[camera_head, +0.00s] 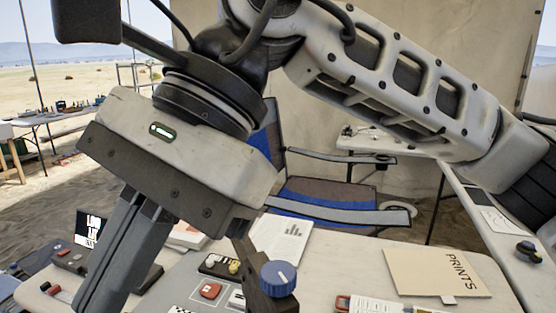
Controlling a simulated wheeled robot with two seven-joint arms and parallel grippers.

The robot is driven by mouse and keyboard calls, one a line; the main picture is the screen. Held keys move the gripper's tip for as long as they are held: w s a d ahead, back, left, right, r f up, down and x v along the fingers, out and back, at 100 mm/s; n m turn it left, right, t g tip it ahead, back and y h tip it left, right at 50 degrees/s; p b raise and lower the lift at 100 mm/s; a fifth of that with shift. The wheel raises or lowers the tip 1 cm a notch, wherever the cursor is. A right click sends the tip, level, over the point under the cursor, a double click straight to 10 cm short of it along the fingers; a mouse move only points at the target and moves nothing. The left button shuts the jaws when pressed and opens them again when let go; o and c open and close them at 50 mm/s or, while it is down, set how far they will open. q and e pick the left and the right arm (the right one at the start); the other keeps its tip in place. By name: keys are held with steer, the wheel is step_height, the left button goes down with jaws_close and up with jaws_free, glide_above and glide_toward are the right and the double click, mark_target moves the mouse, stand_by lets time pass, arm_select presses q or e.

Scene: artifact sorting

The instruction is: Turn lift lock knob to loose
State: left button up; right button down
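The blue lock knob (280,278) with a pale pointer line sits on a dark upright bracket (262,300) at the bottom centre. Any loose or locked label by it is not readable. My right gripper (112,283) fills the left foreground, its arm coming in from the right. Its grey fingers point down and lie side by side, seemingly together; their tips run off the bottom edge. In the picture it is left of the knob and apart from it. I see nothing held. My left gripper is not in view.
The pale table holds a PRINTS folder (436,273), a printed sheet (283,240), a red-buttoned item (210,290) and a sign (88,228). A blue-seated chair (330,192) stands behind. A side table (480,190) runs along the right. Table between the knob and folder is mostly clear.

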mark_target(278, 280)
steer(key=w+d+r+t+h, duration=0.2)
steer(key=w+d+t+h, duration=0.4)
steer(key=d, duration=0.2)
arm_select(q)
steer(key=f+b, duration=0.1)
steer(key=b, duration=0.2)
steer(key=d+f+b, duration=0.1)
steer(key=b, duration=0.2)
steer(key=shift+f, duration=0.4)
arm_select(e)
steer(key=shift+n, duration=0.3)
steer(key=f, duration=0.6)
steer(key=shift+s+a+f, duration=0.15)
steer(key=shift+s+f, duration=0.05)
steer(key=shift+f, duration=0.15)
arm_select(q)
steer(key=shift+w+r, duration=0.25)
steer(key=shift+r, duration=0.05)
arm_select(e)
steer(key=shift+w, duration=0.15)
